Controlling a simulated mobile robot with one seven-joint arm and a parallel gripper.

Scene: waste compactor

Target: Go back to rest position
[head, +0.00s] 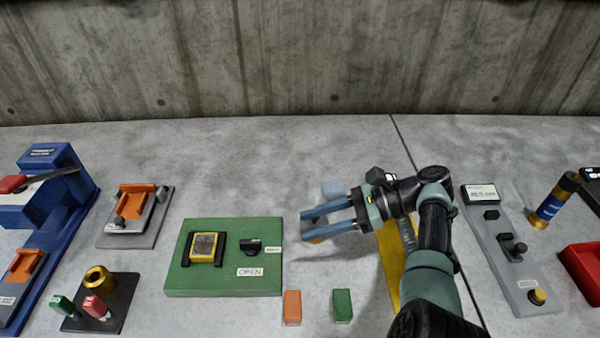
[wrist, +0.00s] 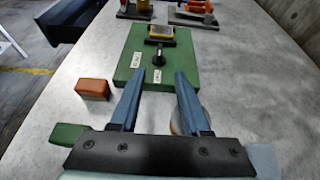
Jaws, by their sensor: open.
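My gripper (head: 328,219) is open and empty, with its two blue fingers pointing left over the table in the head view. In the wrist view, the gap between the fingertips (wrist: 155,82) shows bare table and the near edge of the green board (wrist: 184,78). The gripper is just right of that green board (head: 222,287), apart from it. The board carries a yellow-framed device (head: 205,246), a black knob (head: 250,247) and an OPEN label. A round orange-and-grey item lies partly hidden beneath the fingers.
An orange block (head: 292,307) and a green block (head: 342,305) stand in front of the gripper. A yellow plate (head: 391,262) lies under my arm. A grey panel (head: 508,250) with a display is on the right. A blue machine (head: 55,200) stands far left. A concrete wall closes the back.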

